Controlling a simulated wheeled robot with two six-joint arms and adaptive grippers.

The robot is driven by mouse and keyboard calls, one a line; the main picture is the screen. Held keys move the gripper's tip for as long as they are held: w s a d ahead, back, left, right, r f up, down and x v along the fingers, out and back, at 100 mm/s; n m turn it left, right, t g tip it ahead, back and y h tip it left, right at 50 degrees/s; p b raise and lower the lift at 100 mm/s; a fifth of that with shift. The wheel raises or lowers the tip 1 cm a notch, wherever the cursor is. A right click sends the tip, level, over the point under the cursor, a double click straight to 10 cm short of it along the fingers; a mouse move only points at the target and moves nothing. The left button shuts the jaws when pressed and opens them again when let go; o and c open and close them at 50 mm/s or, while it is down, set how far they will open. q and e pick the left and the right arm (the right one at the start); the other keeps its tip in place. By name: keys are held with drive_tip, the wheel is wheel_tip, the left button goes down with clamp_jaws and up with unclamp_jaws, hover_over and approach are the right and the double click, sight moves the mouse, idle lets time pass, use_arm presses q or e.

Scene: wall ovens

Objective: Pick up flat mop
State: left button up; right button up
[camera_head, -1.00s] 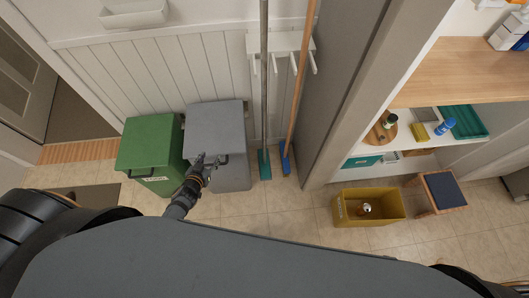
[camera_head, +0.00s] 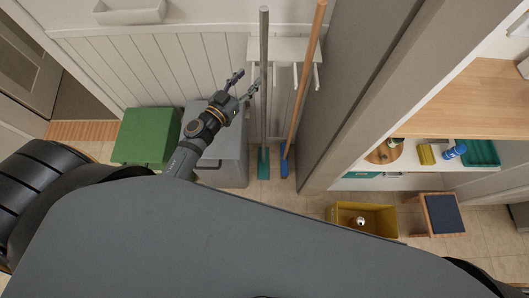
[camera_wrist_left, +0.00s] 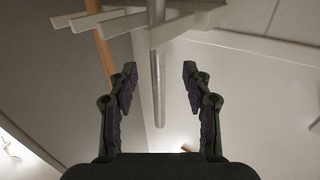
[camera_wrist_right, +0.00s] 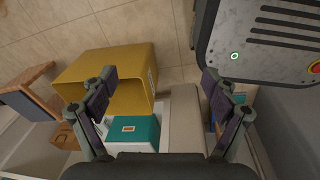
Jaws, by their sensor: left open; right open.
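Two long-handled tools stand upright against the wall rack. One has a grey metal handle (camera_head: 264,85) and a flat teal head (camera_head: 263,163) on the floor. The other has a wooden handle (camera_head: 303,80) and a blue head (camera_head: 284,162). I cannot tell for certain which is the flat mop. My left gripper (camera_head: 246,83) is open just left of the grey handle. In the left wrist view the grey handle (camera_wrist_left: 158,85) appears between the open fingers (camera_wrist_left: 159,75), beyond them and not gripped. My right gripper (camera_wrist_right: 156,88) is open and empty.
The white peg rack (camera_head: 283,50) is close to the left gripper. A green bin (camera_head: 145,137) and a grey bin (camera_head: 228,160) stand below my left arm. A yellow crate (camera_head: 375,212), a stool (camera_head: 443,212) and a shelf unit (camera_head: 470,95) are at right.

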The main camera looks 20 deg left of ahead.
sight(261, 67)
use_arm(q)
drive_tip(key=x, duration=0.3)
drive_tip(key=shift+w+d+f, duration=0.15)
drive_tip(key=shift+w+d, duration=0.15)
drive_tip(key=shift+w, duration=0.55)
drive_tip(key=x, duration=0.4)
drive_tip(key=shift+d+f, duration=0.25)
drive_tip(key=shift+s+a, duration=0.1)
drive_tip(key=shift+r, duration=0.1)
drive_tip(key=shift+c, duration=1.4)
drive_tip(key=c, duration=0.7)
clamp_jaws()
use_arm(e)
drive_tip(key=shift+w+a+r, duration=0.1)
drive_tip(key=shift+w+r, duration=0.15)
drive_tip(key=shift+w, duration=0.3)
drive_tip(key=shift+w+r, duration=0.25)
drive_tip(key=shift+w, duration=0.25)
